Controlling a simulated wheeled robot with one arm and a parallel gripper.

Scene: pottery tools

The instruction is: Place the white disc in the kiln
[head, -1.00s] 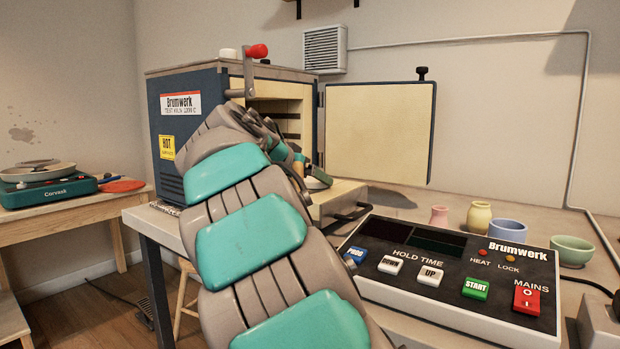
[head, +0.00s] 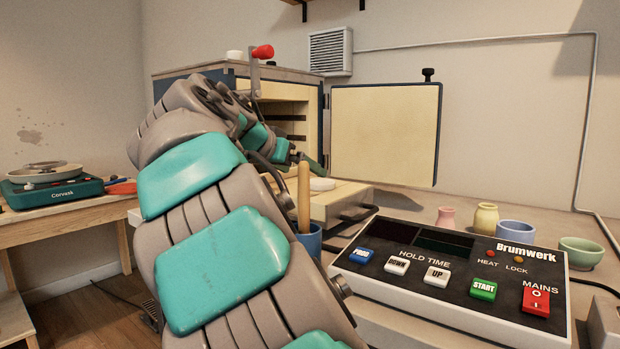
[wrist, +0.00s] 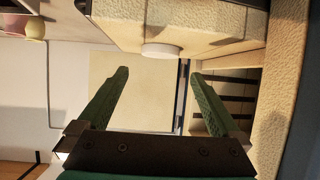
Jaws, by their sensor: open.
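The white disc (head: 321,184) lies on a cream slab (head: 338,198) with a dark handle, in front of the kiln opening. It also shows in the wrist view (wrist: 160,50), ahead of and between my open fingers, apart from them. My gripper (wrist: 160,75) is open and empty. In the head view my arm hides most of the kiln's front, and the fingers are hard to make out near the opening. The kiln (head: 290,92) is open, with dark shelf supports on its inner wall. Its cream-lined door (head: 385,133) is swung out to the right.
A control panel (head: 450,270) with several buttons lies at the front right. Small coloured pots (head: 515,231) stand behind it. A blue cup (head: 310,240) holding a wooden stick (head: 303,198) stands close to my arm.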

